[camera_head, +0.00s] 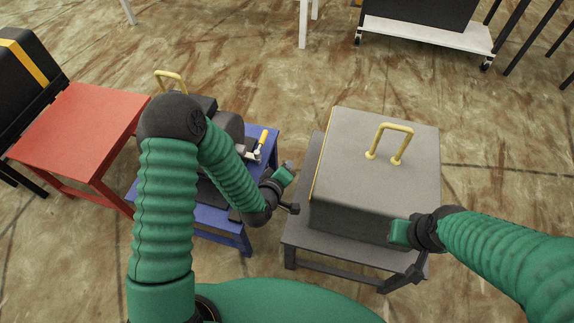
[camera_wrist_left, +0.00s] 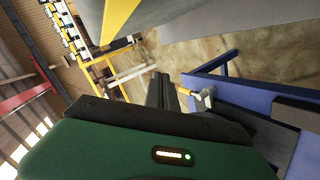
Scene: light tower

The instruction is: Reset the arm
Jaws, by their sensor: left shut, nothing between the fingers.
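My left arm (camera_head: 165,210) comes in from the left, green and ribbed, bent at a black elbow (camera_head: 172,118). Its forearm slopes down to the right. My left gripper (camera_head: 292,208) is over the gap between the blue table and the grey table. In the left wrist view its dark fingers (camera_wrist_left: 160,92) are together with nothing between them. My right arm (camera_head: 500,250) comes in from the right. My right gripper (camera_head: 388,285) points down-left by the near right corner of the grey case; its fingers are too small to judge.
A grey case (camera_head: 375,165) with a yellow handle (camera_head: 390,143) stands on the grey table (camera_head: 295,235). A hammer-like tool with a yellow handle (camera_head: 263,138) lies on the blue table (camera_head: 243,238), beside a dark case partly hidden by my left arm. A red table (camera_head: 80,130) stands left.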

